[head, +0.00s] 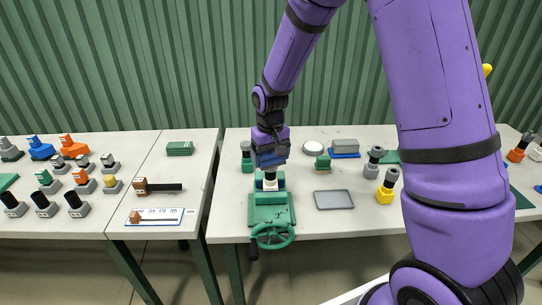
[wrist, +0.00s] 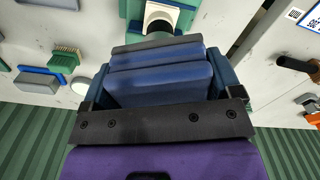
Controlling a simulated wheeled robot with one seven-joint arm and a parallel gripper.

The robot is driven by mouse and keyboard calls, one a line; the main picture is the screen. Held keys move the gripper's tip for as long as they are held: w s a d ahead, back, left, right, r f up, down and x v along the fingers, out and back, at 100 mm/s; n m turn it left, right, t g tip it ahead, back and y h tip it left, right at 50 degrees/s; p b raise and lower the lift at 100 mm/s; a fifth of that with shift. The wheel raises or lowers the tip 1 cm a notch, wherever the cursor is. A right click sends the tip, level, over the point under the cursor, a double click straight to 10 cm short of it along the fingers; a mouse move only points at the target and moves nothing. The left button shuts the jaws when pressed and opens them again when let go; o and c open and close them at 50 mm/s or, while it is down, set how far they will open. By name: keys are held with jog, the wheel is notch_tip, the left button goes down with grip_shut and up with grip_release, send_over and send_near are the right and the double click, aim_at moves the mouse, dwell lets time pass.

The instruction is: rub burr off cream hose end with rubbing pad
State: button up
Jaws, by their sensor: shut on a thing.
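My gripper (head: 269,157) is shut on the rubbing pad, a blue block with a grey face. The pad (wrist: 158,85) fills the space between my two dark teal fingers in the wrist view. The cream hose end (head: 270,184) stands upright in the green clamp (head: 270,214), just below my gripper. In the wrist view the cream hose end (wrist: 160,14) shows just beyond the pad's grey edge, with a dark part at its opening. I cannot tell whether the pad touches it. The burr cannot be made out.
A green crank wheel (head: 272,236) sits at the clamp's front. To the right are a grey tray (head: 334,200), a green brush (head: 323,161), a grey block on a blue base (head: 345,148) and a yellow-based fitting (head: 387,186). A separate left table (head: 130,150) holds several fittings.

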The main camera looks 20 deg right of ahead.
jog(key=a, duration=0.1)
jog(key=w+a, duration=0.1)
jog(key=a, duration=0.2)
jog(key=shift+w+a, duration=0.25)
dwell(0.3)
jog(key=shift+s+d, duration=0.1)
jog(key=shift+d, duration=0.2)
dwell(0.7)
jog(key=shift+s+d+r, duration=0.1)
jog(key=shift+s+d, duration=0.15)
jog(key=shift+d, duration=0.45)
jog(key=shift+s+d, duration=0.2)
jog(key=shift+d, duration=0.5)
jog(key=shift+s+d, duration=0.25)
jog(key=shift+d, duration=0.5)
jog(key=d, duration=0.2)
jog(key=s+d, duration=0.1)
jog(key=d, duration=0.1)
jog(key=shift+s, duration=0.2)
